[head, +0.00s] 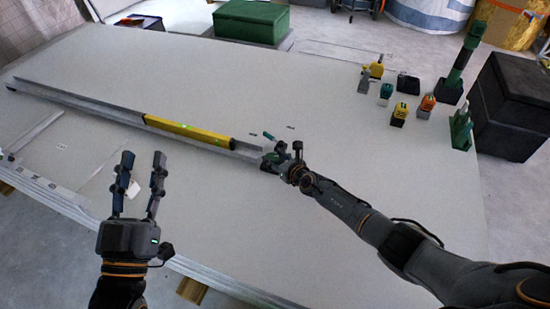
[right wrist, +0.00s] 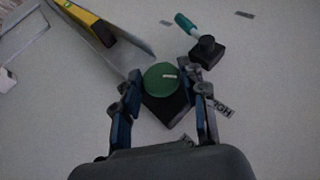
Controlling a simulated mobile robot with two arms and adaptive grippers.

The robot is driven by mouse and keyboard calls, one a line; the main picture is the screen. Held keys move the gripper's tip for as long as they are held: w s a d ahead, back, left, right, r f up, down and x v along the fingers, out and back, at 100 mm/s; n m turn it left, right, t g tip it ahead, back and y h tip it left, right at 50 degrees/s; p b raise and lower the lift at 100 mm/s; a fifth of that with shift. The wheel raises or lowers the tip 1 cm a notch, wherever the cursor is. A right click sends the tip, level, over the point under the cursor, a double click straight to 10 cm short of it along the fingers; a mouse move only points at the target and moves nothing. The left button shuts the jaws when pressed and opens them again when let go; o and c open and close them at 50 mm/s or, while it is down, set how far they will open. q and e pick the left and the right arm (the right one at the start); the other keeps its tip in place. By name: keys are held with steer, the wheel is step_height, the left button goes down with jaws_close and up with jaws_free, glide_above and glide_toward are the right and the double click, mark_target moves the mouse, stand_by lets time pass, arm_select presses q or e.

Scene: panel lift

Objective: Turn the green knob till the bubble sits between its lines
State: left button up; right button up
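The green knob (right wrist: 161,79) sits on a dark block at the right end of a metal rail (head: 80,98). It has a small pale mark on top. My right gripper (right wrist: 163,92) has its two fingers on either side of the knob, spread apart; I cannot tell whether they touch it. In the head view my right gripper (head: 283,160) hides most of the knob. A yellow spirit level (head: 188,131) lies along the rail. Its bubble and lines are too small to read. My left gripper (head: 140,172) is open and empty over the panel's near left part.
A green-handled tool (right wrist: 187,24) stands just beyond the knob. Several small coloured tools (head: 399,112) stand at the panel's right side, near a black box (head: 512,105). A green case (head: 251,21) is at the back.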

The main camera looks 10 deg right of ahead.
steer(key=o, duration=0.3)
steer(key=shift+s+a+r, duration=0.25)
steer(key=shift+a, duration=0.05)
steer(key=shift+s+d, duration=0.25)
steer(key=shift+d, duration=0.1)
steer(key=s+d, duration=0.1)
steer(key=s, duration=0.2)
steer(key=s+d, duration=0.2)
steer(key=s, duration=0.2)
steer(key=s+d, duration=0.1)
steer(key=s, duration=0.3)
steer(key=shift+s+d, duration=0.2)
